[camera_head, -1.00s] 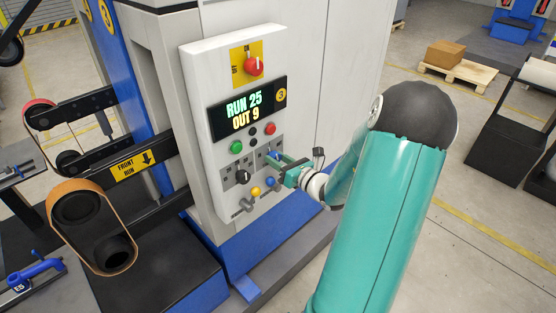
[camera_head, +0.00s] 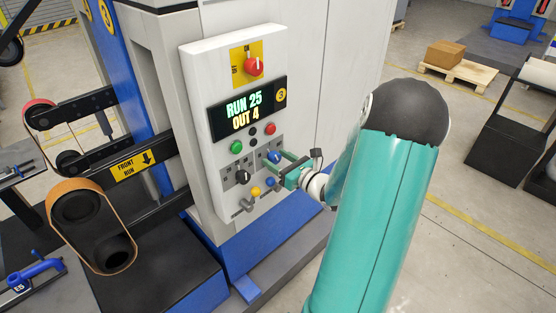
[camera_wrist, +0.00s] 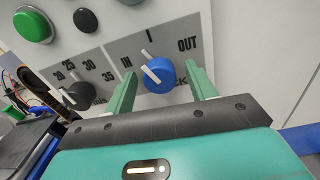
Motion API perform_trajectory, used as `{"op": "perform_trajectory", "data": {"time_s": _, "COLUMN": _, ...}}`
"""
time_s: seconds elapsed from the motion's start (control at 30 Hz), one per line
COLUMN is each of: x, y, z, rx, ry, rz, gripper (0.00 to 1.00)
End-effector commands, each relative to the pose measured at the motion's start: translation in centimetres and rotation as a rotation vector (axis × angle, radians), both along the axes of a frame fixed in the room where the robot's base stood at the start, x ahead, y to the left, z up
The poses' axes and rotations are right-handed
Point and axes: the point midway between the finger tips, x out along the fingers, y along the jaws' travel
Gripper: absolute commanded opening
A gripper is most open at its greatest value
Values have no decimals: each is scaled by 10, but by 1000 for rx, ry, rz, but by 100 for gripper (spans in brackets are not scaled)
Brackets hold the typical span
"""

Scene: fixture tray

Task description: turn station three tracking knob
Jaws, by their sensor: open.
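The blue tracking knob (camera_head: 274,157) sits on the white station 3 control panel (camera_head: 204,75), below the red button. In the wrist view the blue knob (camera_wrist: 160,77) lies between the marks IN and OUT, with its white pointer tilted up and left, between IN and the middle mark. My gripper (camera_head: 281,163) is at the knob from the right. In the wrist view my gripper (camera_wrist: 162,88) has its green fingers apart, one on each side of the knob, with gaps showing. The display (camera_head: 247,109) reads RUN 25, OUT 4.
A black speed knob (camera_head: 243,177) is left of the blue knob. Green (camera_head: 236,147) and red (camera_head: 270,129) buttons are above.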

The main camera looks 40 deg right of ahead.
Motion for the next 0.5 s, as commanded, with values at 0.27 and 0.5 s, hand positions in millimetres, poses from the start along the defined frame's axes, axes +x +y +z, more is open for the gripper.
{"op": "perform_trajectory", "data": {"time_s": 0.27, "x": -44, "y": -4, "z": 0, "rx": -1, "ry": 1, "rz": -5, "gripper": 56}}
{"op": "perform_trajectory", "data": {"time_s": 0.5, "x": -97, "y": -6, "z": 1, "rx": 0, "ry": 1, "rz": -4, "gripper": 56}}
